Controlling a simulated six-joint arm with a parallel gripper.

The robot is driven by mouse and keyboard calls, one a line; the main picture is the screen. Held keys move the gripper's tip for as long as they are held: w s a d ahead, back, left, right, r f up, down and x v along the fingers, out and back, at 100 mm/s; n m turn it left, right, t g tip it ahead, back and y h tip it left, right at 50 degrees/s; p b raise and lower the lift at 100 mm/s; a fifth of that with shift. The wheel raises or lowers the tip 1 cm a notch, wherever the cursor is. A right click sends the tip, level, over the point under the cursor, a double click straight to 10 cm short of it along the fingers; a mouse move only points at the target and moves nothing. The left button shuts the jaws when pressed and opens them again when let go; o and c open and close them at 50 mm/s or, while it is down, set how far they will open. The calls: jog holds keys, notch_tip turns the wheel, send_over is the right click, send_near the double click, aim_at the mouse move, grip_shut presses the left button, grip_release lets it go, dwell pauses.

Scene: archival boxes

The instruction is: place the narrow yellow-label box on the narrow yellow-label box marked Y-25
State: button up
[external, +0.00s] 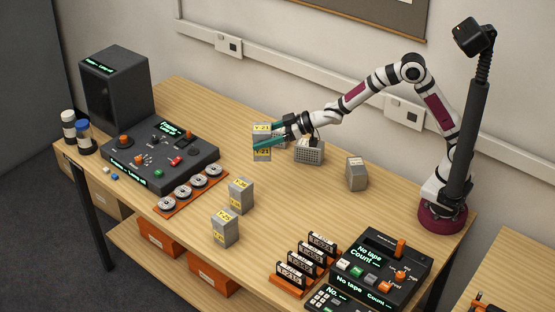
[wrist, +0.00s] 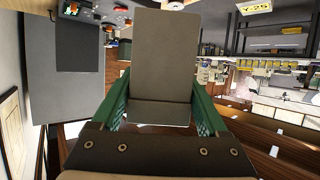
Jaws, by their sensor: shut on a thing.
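My gripper (external: 268,140) is shut on a grey box with yellow labels (external: 262,154). The upper label seems to read Y-21. The held box looks upright, with the green fingers across its middle; the gap below it is hard to judge. In the wrist view, the box's plain face (wrist: 166,60) is between the fingers (wrist: 160,108). The grey box marked Y-25 (external: 231,234) stands upright on the table, nearer the front edge and apart from my gripper. A Y-25 label (wrist: 256,6) shows at the wrist view's upper right.
Another grey yellow-label box (external: 247,197) stands just behind the Y-25 box, its marking hard to read. A grey perforated box (external: 309,152) and a plain grey box (external: 357,174) stand behind. A console (external: 195,160) and reel tray (external: 190,190) lie left; a tape device (external: 380,265) lies right.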

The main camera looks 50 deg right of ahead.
jog(key=a+r+n+g+y, duration=0.3)
jog(key=a+n+g+y, duration=0.15)
jog(key=a, duration=0.45)
jog(key=n, duration=0.1)
send_over(225, 215)
jog(key=shift+g+h, duration=0.25)
jog(key=shift+g, duration=0.2)
jog(key=shift+f, duration=5.6)
jog(key=shift+f, duration=0.1)
jog(key=o, duration=1.5)
